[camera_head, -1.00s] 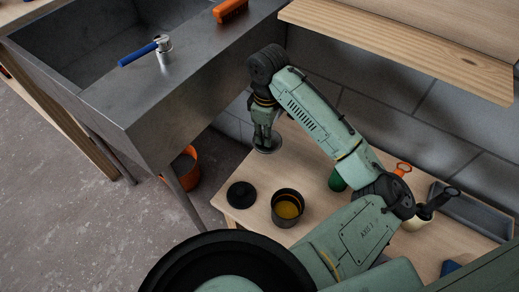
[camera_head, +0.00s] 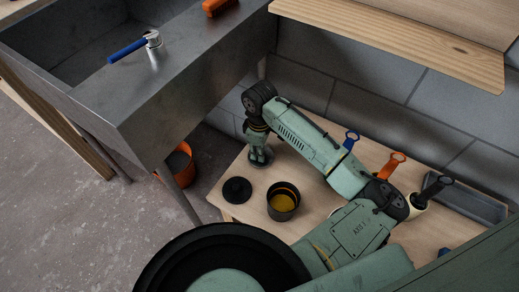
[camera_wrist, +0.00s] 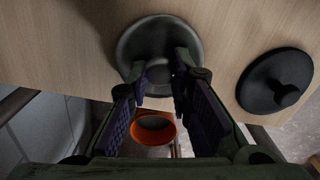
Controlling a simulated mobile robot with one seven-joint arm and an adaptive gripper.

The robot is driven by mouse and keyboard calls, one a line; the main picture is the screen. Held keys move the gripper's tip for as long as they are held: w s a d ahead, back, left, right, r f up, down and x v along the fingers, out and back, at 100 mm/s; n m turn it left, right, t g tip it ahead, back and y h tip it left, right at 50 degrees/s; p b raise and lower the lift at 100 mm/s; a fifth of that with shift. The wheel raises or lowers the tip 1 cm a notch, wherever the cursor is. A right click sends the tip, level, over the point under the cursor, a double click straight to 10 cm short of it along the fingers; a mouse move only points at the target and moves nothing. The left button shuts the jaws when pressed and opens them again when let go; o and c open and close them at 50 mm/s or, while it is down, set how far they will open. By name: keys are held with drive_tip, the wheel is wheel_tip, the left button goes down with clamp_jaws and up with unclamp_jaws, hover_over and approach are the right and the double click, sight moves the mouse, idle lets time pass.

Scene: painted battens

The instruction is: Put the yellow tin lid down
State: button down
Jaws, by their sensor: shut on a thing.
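My gripper (camera_head: 259,150) is shut on a round lid (camera_wrist: 146,39) above the far left part of the wooden table (camera_head: 305,180). The lid looks dark grey, not yellow, in the wrist view, where both fingers (camera_wrist: 160,83) close on its middle. In the head view the gripper mostly hides it. It is low over the wood; I cannot tell whether it touches. An open dark tin (camera_head: 283,212) with a yellow inside stands nearer the camera. A black knobbed lid (camera_head: 237,190) lies left of that tin.
A metal sink (camera_head: 165,100) with a blue-handled tool (camera_head: 128,50) and an orange brush (camera_head: 218,6) stands at left. An orange bucket (camera_head: 181,168) is on the floor below. Handled tools (camera_head: 392,165) and a grey tray (camera_head: 468,198) are at right. A wooden shelf (camera_head: 400,40) overhangs behind.

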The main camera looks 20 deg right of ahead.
drive_tip(key=shift+f, duration=0.15)
drive_tip(key=c, duration=1.4)
unclamp_jaws()
drive_tip(key=shift+c, duration=0.2)
wheel_tip(320, 180, up, 12)
drive_tip(key=b, duration=0.1)
drive_tip(key=shift+r, duration=0.2)
drive_tip(key=shift+f, duration=0.1)
